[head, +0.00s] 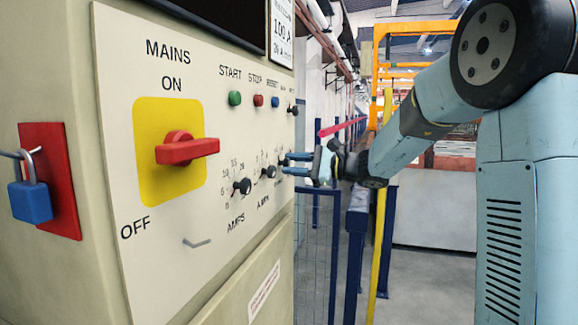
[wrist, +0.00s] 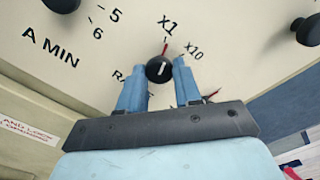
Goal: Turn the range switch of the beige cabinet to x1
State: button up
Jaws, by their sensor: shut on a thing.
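The range switch (wrist: 158,69) is a round black knob with a white line and a red pointer on the beige cabinet (head: 118,85). In the wrist view the red pointer points up at the X1 mark (wrist: 167,26); X10 (wrist: 193,50) is to its right. My gripper (wrist: 160,67) is shut on the knob, one blue finger on each side. The left finger covers part of the label below.
Two black knobs, AMPS (head: 242,186) and A MIN (head: 268,172), sit left of my gripper. A red mains handle (head: 187,149) on a yellow plate, push buttons (head: 235,98) and a blue padlock (head: 30,200) are further left. Orange and blue posts stand behind my arm.

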jog(key=shift+w+d+f+n, duration=0.1)
jog(key=shift+w+d+n, duration=0.1)
jog(key=shift+d+n, duration=0.2)
dwell(0.4)
jog(key=o, duration=0.7)
jog(key=shift+d, duration=0.15)
jog(key=o, duration=0.3)
jog(key=shift+s+a+n, duration=0.1)
jog(key=shift+a+n, duration=0.2)
jog(key=shift+o, duration=0.2)
jog(key=v, duration=1.4)
jog(key=shift+a, duration=0.1)
